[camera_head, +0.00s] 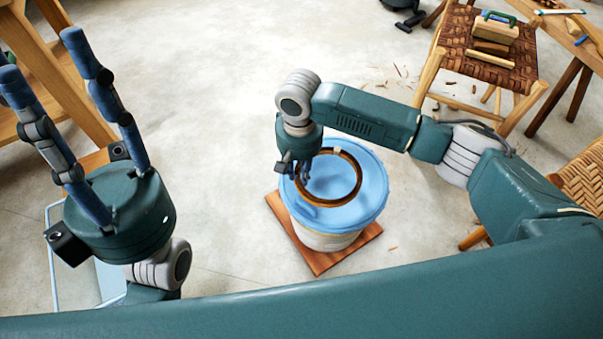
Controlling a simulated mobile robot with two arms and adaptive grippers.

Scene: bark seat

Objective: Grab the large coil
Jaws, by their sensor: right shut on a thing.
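A large brown coil (357,193) forms a ring over the blue lid of a white bucket (325,240). I cannot tell whether it touches the lid or hangs just above it. My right gripper (302,180) points down at the coil's left side and is shut on it; the arm hides part of the fingers. My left gripper (38,62) is at the far left with its two long blue fingers spread wide apart, empty and away from the coil.
The bucket stands on a square wooden board (285,222) on the pale floor. A woven chair (466,75) with blocks and tools on its seat stands at upper right. Another woven seat (580,180) is at the right edge. A wooden frame (75,75) stands at left.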

